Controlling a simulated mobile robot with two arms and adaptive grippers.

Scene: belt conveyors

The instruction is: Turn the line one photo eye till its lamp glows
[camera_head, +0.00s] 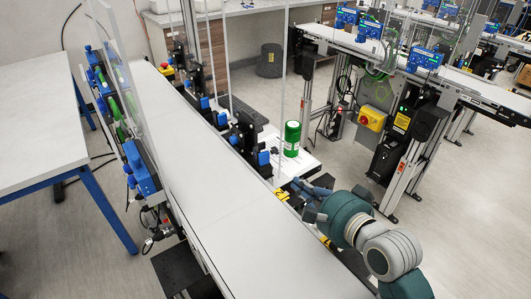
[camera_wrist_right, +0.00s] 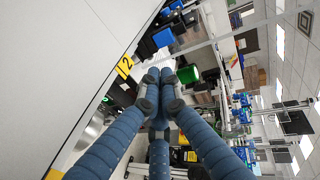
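Blue photo-eye-like sensors stand on black brackets along the right edge of the near white conveyor (camera_head: 215,190): a near one (camera_head: 264,157) and farther ones (camera_head: 222,117). I cannot tell which is the line one photo eye, and no glowing lamp is clear on them. My right gripper (camera_head: 298,187) is beside the conveyor's right edge, below and right of the near blue sensor. In the right wrist view its fingers (camera_wrist_right: 160,80) come together with nothing seen between them. Blue sensor parts (camera_wrist_right: 163,37) lie beyond the fingertips, apart from them. My left gripper is out of view.
A green canister (camera_head: 292,138) stands on a white surface just beyond my right gripper. A yellow label with a 2 (camera_wrist_right: 124,66) is on the conveyor edge. Clear panels rise beside the conveyor. A second conveyor (camera_head: 390,62) with a yellow-and-red switch box (camera_head: 372,118) stands right.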

